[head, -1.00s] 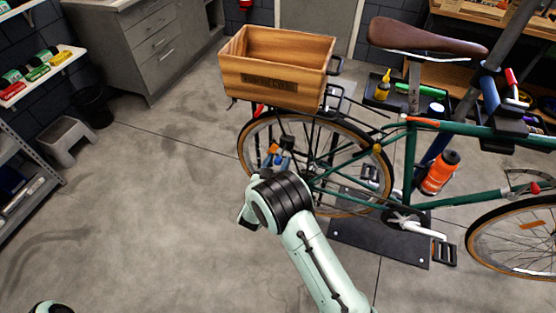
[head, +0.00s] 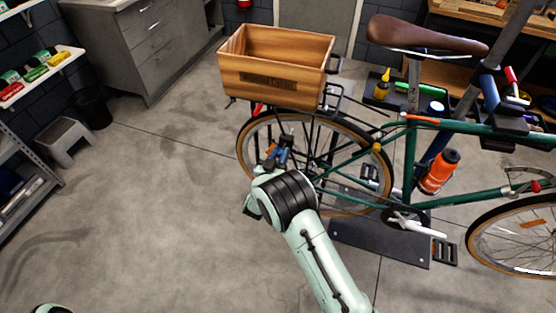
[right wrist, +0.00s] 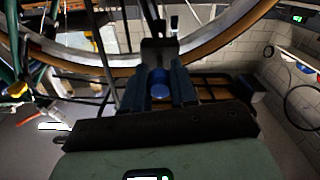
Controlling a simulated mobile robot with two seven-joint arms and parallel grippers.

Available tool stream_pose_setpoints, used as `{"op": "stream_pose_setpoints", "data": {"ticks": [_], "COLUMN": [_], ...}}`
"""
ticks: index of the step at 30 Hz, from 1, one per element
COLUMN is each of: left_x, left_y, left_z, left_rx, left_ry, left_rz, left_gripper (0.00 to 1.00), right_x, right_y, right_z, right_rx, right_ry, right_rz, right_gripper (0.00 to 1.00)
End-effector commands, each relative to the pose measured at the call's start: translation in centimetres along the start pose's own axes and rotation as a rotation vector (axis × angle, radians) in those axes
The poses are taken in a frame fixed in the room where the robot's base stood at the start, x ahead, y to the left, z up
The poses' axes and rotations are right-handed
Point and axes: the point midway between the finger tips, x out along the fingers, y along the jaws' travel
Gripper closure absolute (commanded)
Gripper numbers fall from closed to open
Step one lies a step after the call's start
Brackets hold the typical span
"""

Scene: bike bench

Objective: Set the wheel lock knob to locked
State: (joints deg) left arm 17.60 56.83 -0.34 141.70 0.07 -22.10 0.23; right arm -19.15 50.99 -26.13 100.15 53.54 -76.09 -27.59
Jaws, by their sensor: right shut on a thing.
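The green bicycle's rear wheel (head: 352,209) stands in the middle of the head view. My right gripper (head: 281,152) is at its left side, close to the hub area, with the wrist hiding part of the rim. In the right wrist view, a round blue knob (right wrist: 159,86), which I take as the wheel lock knob, sits between the two dark fingers, and the right gripper (right wrist: 159,92) is shut on it. The knob's markings and setting cannot be read. My left gripper is out of view.
A wooden crate (head: 276,62) sits on the rear rack, above the gripper. An orange bottle (head: 439,172) is on the frame. The floor left of the wheel is clear.

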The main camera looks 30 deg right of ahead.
Motion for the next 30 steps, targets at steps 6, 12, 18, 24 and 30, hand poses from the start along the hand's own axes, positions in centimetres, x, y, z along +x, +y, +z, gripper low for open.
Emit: {"op": "stream_pose_setpoints", "data": {"ticks": [6, 12, 18, 24, 30], "left_x": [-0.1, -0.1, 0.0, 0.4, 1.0], "left_y": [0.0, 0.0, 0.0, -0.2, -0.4], "left_z": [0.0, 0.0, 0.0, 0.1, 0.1], "left_rx": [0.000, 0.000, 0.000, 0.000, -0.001], "left_ry": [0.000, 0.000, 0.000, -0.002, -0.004], "left_rz": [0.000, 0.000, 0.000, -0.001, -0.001], "left_gripper": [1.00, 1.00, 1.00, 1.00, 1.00], "right_x": [-0.1, -0.1, -0.4, -3.2, -7.9], "right_y": [0.0, 0.0, 0.0, -0.1, -0.1], "right_z": [0.0, 0.0, 0.0, 0.1, 0.1], "right_rx": [-0.002, -0.001, -0.001, -0.001, -0.002], "right_ry": [0.000, 0.000, -0.001, -0.002, -0.003], "right_rz": [0.000, 0.000, -0.001, -0.004, -0.005], "right_gripper": [0.64, 0.47, 0.47, 0.47, 0.47]}}
